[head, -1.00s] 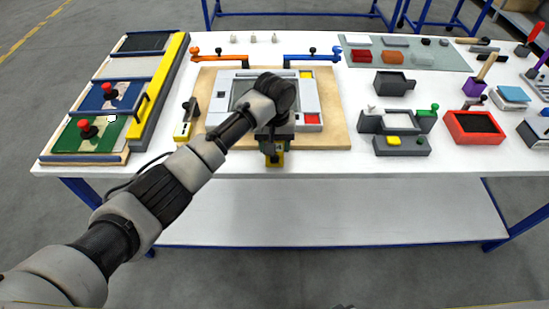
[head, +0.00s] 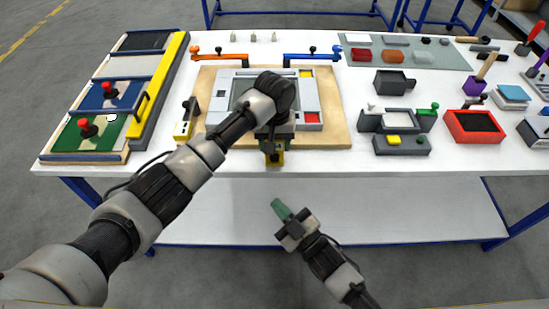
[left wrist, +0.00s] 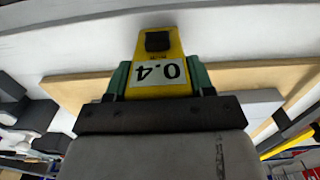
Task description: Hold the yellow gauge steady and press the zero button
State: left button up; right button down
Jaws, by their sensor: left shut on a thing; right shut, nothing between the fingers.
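The yellow gauge (head: 277,159) is at the front edge of the wooden board, mostly hidden behind my left arm in the head view. In the left wrist view the gauge (left wrist: 160,62) shows a display that reads 0.4 upside down and a dark square button (left wrist: 157,41) near its far end. My left gripper (left wrist: 160,82) is shut on the gauge, one green finger on each side. My right gripper (head: 280,208) is shut and empty, its green fingertips in front of and below the table edge, apart from the gauge.
The wooden board (head: 338,130) carries a grey frame (head: 308,98). A yellow piece with a black knob (head: 184,129) stands left of it. A grey box with a yellow button (head: 407,147) is to the right. Open space lies before the table's front edge.

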jog(key=r, duration=0.1)
jog(key=r+y, duration=0.1)
jog(key=shift+s+a+r+n, duration=0.25)
jog(key=shift+a+r+n, duration=0.1)
jog(key=shift+a+n, duration=0.05)
jog(key=shift+w, duration=0.1)
jog(key=shift+w, duration=4.35)
jog(key=shift+w, duration=0.4)
jog(key=shift+w, duration=0.55)
jog(key=shift+s, duration=1)
